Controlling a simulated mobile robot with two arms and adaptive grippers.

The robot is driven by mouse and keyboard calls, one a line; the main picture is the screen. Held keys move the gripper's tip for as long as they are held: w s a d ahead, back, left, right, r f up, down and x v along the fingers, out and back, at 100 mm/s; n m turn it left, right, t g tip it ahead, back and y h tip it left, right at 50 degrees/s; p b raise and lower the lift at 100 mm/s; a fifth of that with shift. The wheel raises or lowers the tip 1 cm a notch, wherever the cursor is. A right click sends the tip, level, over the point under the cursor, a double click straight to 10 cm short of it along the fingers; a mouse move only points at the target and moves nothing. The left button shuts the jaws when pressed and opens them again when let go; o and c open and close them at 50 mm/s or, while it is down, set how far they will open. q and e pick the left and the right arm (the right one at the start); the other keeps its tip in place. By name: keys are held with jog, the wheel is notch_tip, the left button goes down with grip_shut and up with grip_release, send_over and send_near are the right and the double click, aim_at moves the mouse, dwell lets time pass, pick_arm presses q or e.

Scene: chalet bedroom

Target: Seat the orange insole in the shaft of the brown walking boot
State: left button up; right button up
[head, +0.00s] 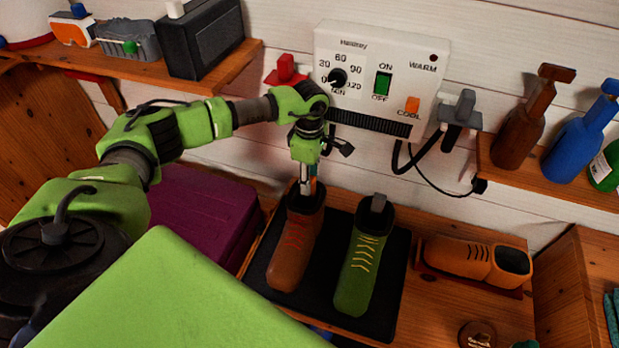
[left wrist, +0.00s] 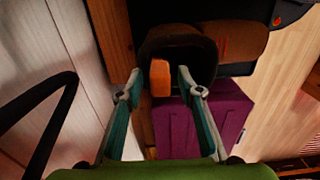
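The brown walking boot (head: 292,252) stands on a dark mat, with its shaft opening towards the wall. In the left wrist view the dark round opening of its shaft (left wrist: 205,52) shows close up. The orange insole (left wrist: 160,78) is an upright orange strip at this opening, its lower part hidden inside. My left gripper (head: 307,185) is directly above the shaft. In the left wrist view its fingers (left wrist: 159,84) stand apart on either side of the insole, with visible gaps, so it looks open. My right gripper is not in view.
A green boot (head: 357,272) stands right of the brown one on the dark mat (head: 393,312). A white dryer panel (head: 385,62) hangs on the wall behind. A purple case (head: 205,212) is at left. An orange-brown shoe (head: 458,257) lies at right. Bottles stand on the right shelf (head: 560,184).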

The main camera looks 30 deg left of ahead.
pick_arm(q)
jog(key=shift+r, duration=0.25)
notch_tip(320, 180, up, 12)
jog(key=b, duration=0.3)
jog(key=shift+s+f, duration=0.1)
jog(key=shift+f, duration=0.05)
dwell(0.4)
